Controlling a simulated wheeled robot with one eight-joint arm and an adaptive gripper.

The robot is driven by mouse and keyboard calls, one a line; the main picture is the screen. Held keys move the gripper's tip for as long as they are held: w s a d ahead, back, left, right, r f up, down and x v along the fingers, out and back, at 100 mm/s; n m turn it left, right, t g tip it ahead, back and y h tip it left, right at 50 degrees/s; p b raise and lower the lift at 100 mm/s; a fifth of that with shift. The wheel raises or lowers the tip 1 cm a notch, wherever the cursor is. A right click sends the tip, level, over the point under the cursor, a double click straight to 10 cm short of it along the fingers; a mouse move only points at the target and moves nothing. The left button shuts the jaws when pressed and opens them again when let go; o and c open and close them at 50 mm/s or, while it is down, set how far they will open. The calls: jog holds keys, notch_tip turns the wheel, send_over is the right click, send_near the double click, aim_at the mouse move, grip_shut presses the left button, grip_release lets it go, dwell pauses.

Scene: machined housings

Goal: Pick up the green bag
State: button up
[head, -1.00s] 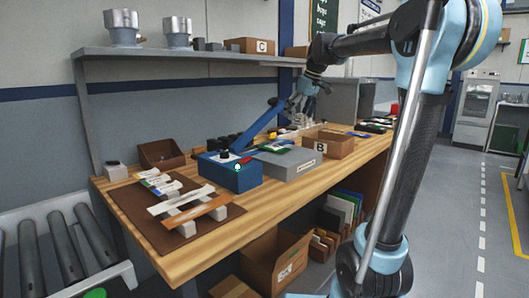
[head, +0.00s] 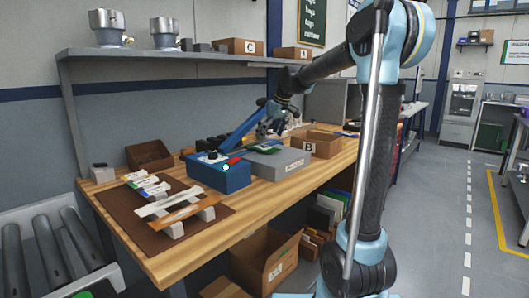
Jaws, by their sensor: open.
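A small flat green item (head: 265,151), which may be the green bag, lies at the back edge of the grey box (head: 275,164) on the wooden bench; it is too small to make out clearly. My gripper (head: 266,134) is open and points down above and just behind this item. A gap between the two cannot be judged from this view. The fingertips are small and partly blend with the dark things behind them.
A blue box machine (head: 220,174) with a long raised blue lever stands left of the grey box. Cardboard box B (head: 315,146) stands to the right. White strips lie on a brown mat (head: 125,215) at the front left. A shelf (head: 170,54) runs above the bench.

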aim_at(265, 146)
jog(key=shift+x, duration=2.95)
jog(key=shift+r, duration=0.1)
jog(key=c, duration=1.3)
jog(key=shift+o, duration=0.2)
